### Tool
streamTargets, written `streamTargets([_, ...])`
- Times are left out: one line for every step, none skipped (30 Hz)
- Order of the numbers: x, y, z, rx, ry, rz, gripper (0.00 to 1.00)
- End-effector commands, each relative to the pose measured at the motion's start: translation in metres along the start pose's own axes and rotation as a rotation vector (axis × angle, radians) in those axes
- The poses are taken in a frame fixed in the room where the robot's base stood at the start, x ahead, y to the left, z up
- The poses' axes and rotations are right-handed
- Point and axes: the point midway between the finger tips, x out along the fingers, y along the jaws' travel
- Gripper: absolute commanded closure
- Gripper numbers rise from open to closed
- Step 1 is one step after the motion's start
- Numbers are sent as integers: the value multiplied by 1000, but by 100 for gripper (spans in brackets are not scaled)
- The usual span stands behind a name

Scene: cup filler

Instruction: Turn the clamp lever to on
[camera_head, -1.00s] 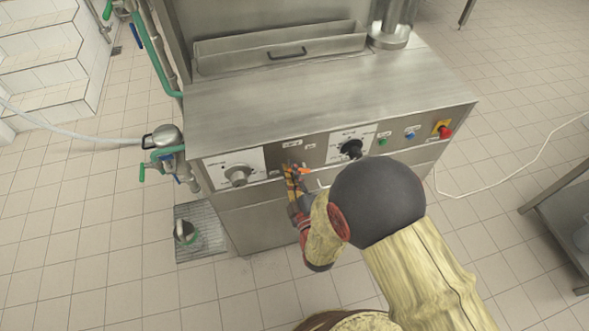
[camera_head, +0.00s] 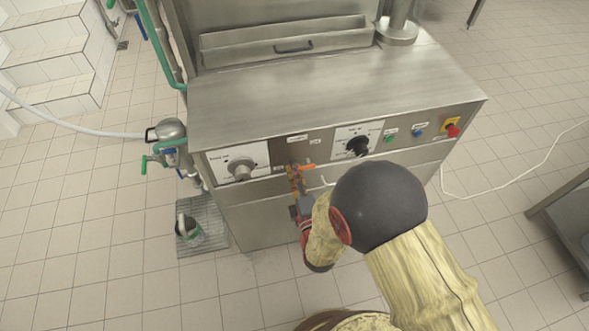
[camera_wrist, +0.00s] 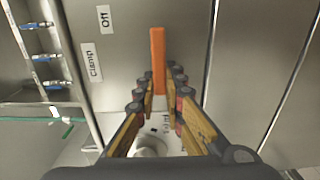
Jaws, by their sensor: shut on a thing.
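The clamp lever (camera_wrist: 158,55) is a flat orange bar on the steel front panel. In the wrist view it lies between the two fingers of my gripper (camera_wrist: 159,82), which is shut on it. The labels "Clamp" (camera_wrist: 93,62) and "Off" (camera_wrist: 104,16) are beside it. In the head view the orange lever (camera_head: 306,168) shows at the tips of my gripper (camera_head: 296,178), pointing to the right. The lever's pivot is hard to make out behind the fingers.
A grey dial (camera_head: 241,168) is left of the lever and a black knob (camera_head: 357,146) right of it. Green, blue and red buttons (camera_head: 452,130) are farther right. A floor grate (camera_head: 205,243) with a bottle lies at lower left. The tiled floor on the right is largely clear.

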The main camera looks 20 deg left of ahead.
Motion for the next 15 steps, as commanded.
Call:
streamTargets([-1,-2,-1,-3,2,-4,100])
streamTargets([-1,-2,-1,-3,2,-4,100])
streamTargets([-1,-2,-1,-3,2,-4,100])
streamTargets([-1,-2,-1,-3,2,-4,100])
streamTargets([-1,-2,-1,-3,2,-4,100])
streamTargets([-1,-2,-1,-3,2,-4,100])
streamTargets([-1,-2,-1,-3,2,-4,100])
streamTargets([-1,-2,-1,-2,2,-4,100])
streamTargets([-1,-2,-1,-2,2,-4,89])
streamTargets([-1,-2,-1,-2,2,-5,87])
streamTargets([-1,-2,-1,-2,2,-5,86])
streamTargets([-1,-2,-1,-2,2,-4,83])
streamTargets([-1,-2,0,-2,2,-4,82])
streamTargets([-1,-2,0,-2,2,-4,80])
streamTargets([-1,-2,0,-2,2,-3,78])
